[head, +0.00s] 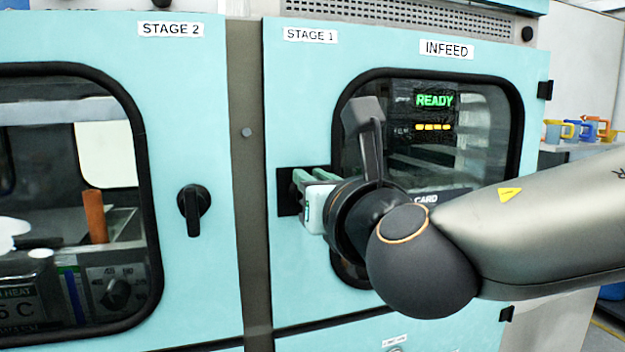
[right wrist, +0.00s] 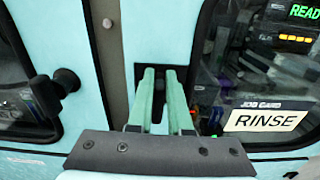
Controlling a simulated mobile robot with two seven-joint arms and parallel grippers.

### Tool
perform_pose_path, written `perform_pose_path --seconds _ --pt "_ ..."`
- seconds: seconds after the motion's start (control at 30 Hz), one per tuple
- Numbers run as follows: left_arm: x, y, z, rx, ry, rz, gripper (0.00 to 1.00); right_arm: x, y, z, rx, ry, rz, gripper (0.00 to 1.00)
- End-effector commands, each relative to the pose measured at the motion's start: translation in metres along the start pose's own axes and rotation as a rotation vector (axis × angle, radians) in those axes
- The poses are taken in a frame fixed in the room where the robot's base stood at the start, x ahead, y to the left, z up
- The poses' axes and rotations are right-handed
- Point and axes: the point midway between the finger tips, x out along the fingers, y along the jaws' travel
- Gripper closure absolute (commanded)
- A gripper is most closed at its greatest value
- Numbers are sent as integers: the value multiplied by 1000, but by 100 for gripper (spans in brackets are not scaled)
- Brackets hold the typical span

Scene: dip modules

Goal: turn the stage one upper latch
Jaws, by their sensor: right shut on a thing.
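The stage one upper latch (head: 286,204) is black and sits at the left edge of the teal STAGE 1 door (head: 300,100). In the right wrist view the latch (right wrist: 159,86) shows as a dark part between the fingers, in front of its black plate. My right gripper (head: 306,177) has pale green fingers that reach the latch from the right and are shut on it. In the right wrist view the fingers (right wrist: 160,78) stand on either side of it. My left gripper is not in view.
The STAGE 2 door (head: 225,90) on the left has its own black latch (head: 193,202). A grey post (head: 247,230) separates the doors. The STAGE 1 window shows a green READY display (head: 435,100). Colored cups (head: 575,130) stand on a counter at the far right.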

Motion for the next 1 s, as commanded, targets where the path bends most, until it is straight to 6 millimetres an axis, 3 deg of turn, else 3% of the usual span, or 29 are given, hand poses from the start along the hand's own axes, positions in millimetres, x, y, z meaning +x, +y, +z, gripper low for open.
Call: perform_pose_path --seconds 0.27,1.0 --pt "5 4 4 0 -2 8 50 1 -6 -3 174 2 -1 100" --pt "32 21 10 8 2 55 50 1 -21 -14 871 2 -4 100"
